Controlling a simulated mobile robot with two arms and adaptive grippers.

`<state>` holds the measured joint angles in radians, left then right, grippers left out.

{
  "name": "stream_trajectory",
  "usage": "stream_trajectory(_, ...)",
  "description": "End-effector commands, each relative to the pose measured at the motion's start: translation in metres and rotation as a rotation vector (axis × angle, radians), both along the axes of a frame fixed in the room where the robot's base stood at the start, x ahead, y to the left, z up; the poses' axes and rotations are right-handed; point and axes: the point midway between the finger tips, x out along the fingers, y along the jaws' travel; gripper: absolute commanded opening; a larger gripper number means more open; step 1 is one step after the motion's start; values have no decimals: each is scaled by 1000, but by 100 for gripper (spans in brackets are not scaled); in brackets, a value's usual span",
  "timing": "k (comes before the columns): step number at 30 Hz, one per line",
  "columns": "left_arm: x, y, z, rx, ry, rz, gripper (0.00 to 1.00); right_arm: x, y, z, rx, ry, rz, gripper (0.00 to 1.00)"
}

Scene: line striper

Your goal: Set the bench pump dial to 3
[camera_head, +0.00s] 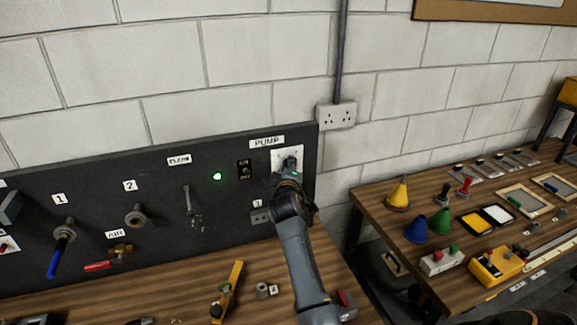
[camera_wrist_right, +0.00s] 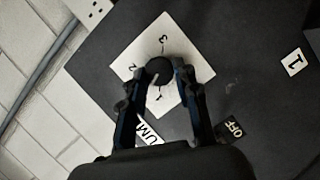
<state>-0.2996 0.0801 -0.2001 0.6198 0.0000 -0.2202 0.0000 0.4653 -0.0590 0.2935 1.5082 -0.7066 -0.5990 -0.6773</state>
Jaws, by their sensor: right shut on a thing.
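The pump dial is a dark round knob (camera_wrist_right: 159,68) on a white plate (camera_wrist_right: 178,36), under the PUMP label (camera_head: 267,142) on the black panel. In the right wrist view the plate shows 3 at the top, 2 at the left and 1 at the bottom. A pale mark on the knob's lower part seems to point toward the 1. My right gripper (camera_wrist_right: 160,74) is shut on the dial, one finger on each side. In the head view the gripper (camera_head: 289,171) and arm cover most of the dial. My left gripper is not in view.
Left of the dial are an ON/OFF switch (camera_head: 244,170), a lit green lamp (camera_head: 217,176) and a hanging lever (camera_head: 190,201). The bench below holds a yellow-handled tool (camera_head: 233,278). A second table with cones (camera_head: 398,194) and trays stands at the right.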

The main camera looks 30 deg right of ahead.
Motion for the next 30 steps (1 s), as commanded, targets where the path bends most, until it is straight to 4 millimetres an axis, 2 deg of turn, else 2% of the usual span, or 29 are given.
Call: stream_trajectory(30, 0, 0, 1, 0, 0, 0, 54, -2, -9, 6, 941, -225, -1, 0)
